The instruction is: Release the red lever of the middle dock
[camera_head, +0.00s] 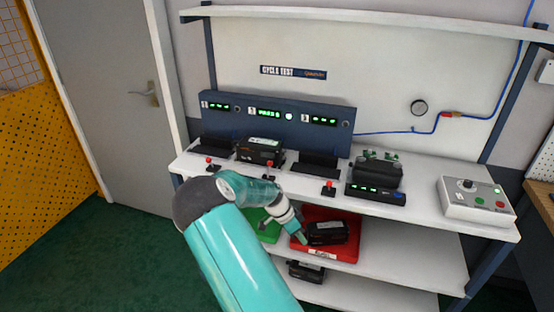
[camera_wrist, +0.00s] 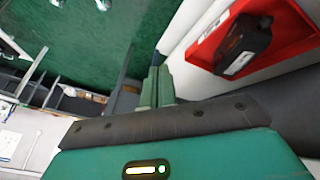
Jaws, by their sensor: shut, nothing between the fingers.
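The middle dock (camera_head: 262,113) has a lit green display and holds a black device (camera_head: 260,152) in its cradle. Its red lever (camera_head: 269,165) stands on the bench front edge, partly hidden low down by my arm. Left (camera_head: 209,161) and right (camera_head: 329,185) red levers stand before the other docks, whose cradles are empty. My gripper (camera_head: 302,238) is below and right of the middle lever, apart from it, beside the red tray. In the wrist view my gripper (camera_wrist: 157,75) is shut and empty; no lever shows there.
The red tray (camera_head: 348,253) on the lower shelf holds a black device (camera_head: 327,232); the tray also shows in the wrist view (camera_wrist: 204,50). A green tray (camera_head: 268,232) is partly behind my arm. A charger with a device (camera_head: 375,185) and a control box (camera_head: 477,199) stand right.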

